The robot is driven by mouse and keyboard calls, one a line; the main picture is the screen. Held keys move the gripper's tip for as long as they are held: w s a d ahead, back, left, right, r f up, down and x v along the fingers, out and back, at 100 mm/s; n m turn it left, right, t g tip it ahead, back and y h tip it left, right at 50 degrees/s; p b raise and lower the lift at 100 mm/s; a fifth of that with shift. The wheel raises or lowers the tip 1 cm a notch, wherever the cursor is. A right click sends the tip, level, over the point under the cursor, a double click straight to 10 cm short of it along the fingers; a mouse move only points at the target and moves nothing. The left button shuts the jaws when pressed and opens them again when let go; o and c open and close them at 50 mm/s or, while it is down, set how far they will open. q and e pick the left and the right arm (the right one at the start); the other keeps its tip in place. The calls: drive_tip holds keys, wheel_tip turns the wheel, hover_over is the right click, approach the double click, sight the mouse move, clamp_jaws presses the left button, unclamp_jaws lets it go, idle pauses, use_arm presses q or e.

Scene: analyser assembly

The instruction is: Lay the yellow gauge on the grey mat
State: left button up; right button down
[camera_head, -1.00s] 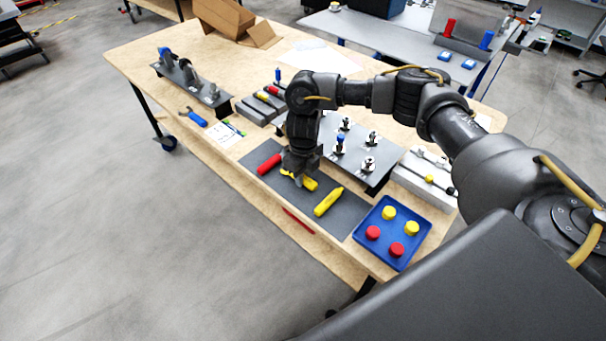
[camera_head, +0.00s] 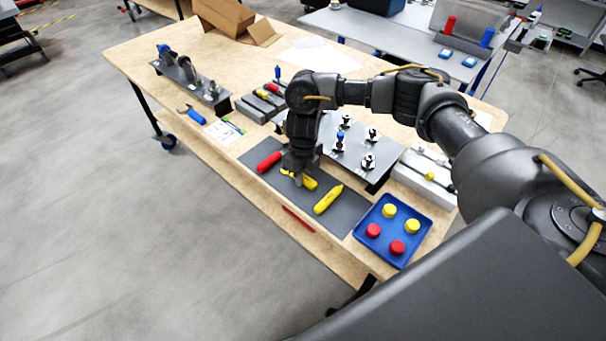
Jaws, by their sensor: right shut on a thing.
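My right gripper (camera_head: 298,177) is low over the grey mat (camera_head: 345,216), shut on a yellow piece that I take for the yellow gauge (camera_head: 308,183). The gripper's fingers hide its middle, and yellow shows on both sides. The piece is at or just above the mat; I cannot tell whether it touches. A second yellow tool (camera_head: 328,200) lies on the mat to the right, and a red-handled one (camera_head: 268,162) lies to the left. My left gripper is not in view.
A blue tray (camera_head: 378,246) with red and yellow caps stands right of the mat. A dark fixture plate (camera_head: 374,178) with upright pins is behind it. A grey rack (camera_head: 250,111), a blue-handled wrench (camera_head: 194,116) and a cardboard box (camera_head: 226,16) stand farther off.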

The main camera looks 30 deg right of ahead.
drive_tip(key=c, duration=1.1)
unclamp_jaws()
drive_tip(key=shift+c, duration=0.2)
wheel_tip(320, 180, up, 11)
drive_tip(key=shift+f, duration=0.1)
